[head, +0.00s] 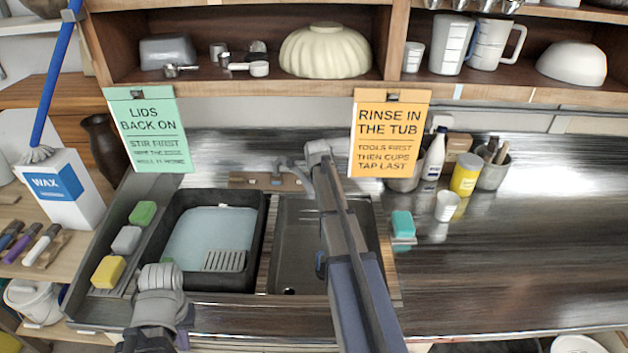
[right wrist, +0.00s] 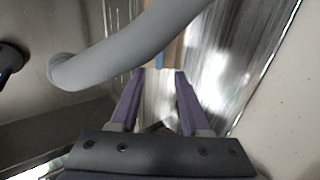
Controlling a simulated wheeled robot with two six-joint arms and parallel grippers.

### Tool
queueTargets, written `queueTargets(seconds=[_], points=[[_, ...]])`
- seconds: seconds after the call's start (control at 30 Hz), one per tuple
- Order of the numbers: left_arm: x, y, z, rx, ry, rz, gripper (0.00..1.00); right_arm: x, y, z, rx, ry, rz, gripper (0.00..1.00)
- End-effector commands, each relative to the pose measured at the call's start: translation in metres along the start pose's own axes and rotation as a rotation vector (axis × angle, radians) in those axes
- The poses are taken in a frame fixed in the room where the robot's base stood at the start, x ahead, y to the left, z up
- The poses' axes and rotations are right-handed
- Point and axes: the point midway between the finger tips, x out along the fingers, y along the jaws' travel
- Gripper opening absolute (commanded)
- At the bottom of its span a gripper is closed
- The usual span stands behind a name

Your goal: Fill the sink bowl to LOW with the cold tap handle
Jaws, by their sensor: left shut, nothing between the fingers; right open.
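The sink bowl (head: 298,225) is the dark right-hand basin, and its visible floor shows no water. A grey tap (head: 276,178) stands behind it. My right arm crosses the bowl and hides part of it. The grey curved spout (right wrist: 120,55) passes just beyond my right gripper (right wrist: 160,78), which is open with nothing between its fingers. I cannot pick out the cold tap handle for certain; a dark round part with a bluish edge (right wrist: 10,60) shows at the left of the right wrist view. My left gripper (head: 163,278) is shut and empty by the black tub's front left corner. No LOW mark is readable.
A black tub (head: 258,222) with pale blue water stands left of the bowl. Green, grey and yellow sponges (head: 126,240) line its left side. Two hanging signs (head: 392,130) and a shelf are above. A teal sponge (head: 402,224) lies right of the bowl; the counter right is mostly clear.

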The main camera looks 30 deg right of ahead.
Motion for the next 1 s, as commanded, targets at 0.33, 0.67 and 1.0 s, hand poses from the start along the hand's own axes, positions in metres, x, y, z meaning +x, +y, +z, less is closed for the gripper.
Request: queueTargets(seconds=[0.33,0.67,1.0], points=[[0.04,0.004,-0.002,-0.001,0.0,0.0,0.0,0.048,0.002,0.0,-0.001,0.0,0.001,0.46],[0.059,0.006,-0.004,-0.001,0.0,0.0,0.0,0.074,0.001,0.0,-0.002,0.0,0.001,0.46],[0.058,0.005,-0.004,-0.001,0.0,0.0,0.0,0.072,0.0,0.0,-0.002,0.0,0.001,0.32]])
